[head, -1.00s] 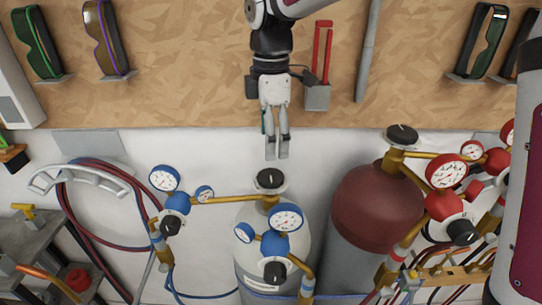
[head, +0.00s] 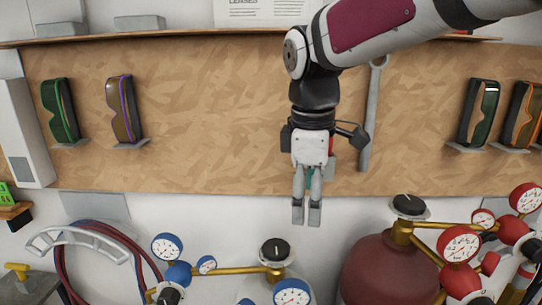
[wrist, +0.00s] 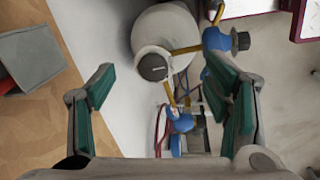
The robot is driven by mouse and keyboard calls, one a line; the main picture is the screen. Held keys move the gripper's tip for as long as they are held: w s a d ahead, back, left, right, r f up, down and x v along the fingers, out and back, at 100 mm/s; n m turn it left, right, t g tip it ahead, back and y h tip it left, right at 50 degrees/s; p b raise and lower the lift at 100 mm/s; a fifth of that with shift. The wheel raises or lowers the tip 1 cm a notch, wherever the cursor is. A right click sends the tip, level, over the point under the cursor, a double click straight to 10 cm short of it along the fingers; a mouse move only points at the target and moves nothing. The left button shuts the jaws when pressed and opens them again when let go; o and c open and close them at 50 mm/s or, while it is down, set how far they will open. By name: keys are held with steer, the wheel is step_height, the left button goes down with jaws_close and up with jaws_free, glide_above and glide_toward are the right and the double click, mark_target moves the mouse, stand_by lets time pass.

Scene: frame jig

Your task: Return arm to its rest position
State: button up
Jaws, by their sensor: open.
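My gripper (head: 307,208) hangs fingers-down from my arm in front of the wooden board, with nothing between its fingers. In the head view its two fingers look close together from the side. In the wrist view my gripper (wrist: 170,105) shows its green-padded fingers spread wide apart. Beyond them are the pale cylinder (wrist: 165,38) and its black valve knob (wrist: 153,67). In the head view this black knob (head: 274,250) is below and left of my fingertips, apart from them.
A dark red cylinder (head: 385,268) with red gauges (head: 461,244) stands at right. Blue gauges (head: 167,246) and a hose rack (head: 78,242) are at lower left. Goggles (head: 124,108) and a grey wrench (head: 370,120) hang on the wooden board (head: 215,120), whose left-middle part is bare.

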steer(key=s+d+f+m+t, duration=0.1)
steer(key=s+d+m+t, duration=0.1)
steer(key=s+d+m, duration=0.4)
steer(key=s+d+f+m+t, duration=0.1)
steer(key=s+d+m+t, duration=0.1)
steer(key=s+d+m, duration=0.4)
steer(key=s+m, duration=0.3)
steer(key=s, duration=0.2)
steer(key=shift+s+f, duration=0.15)
steer(key=shift+s, duration=0.15)
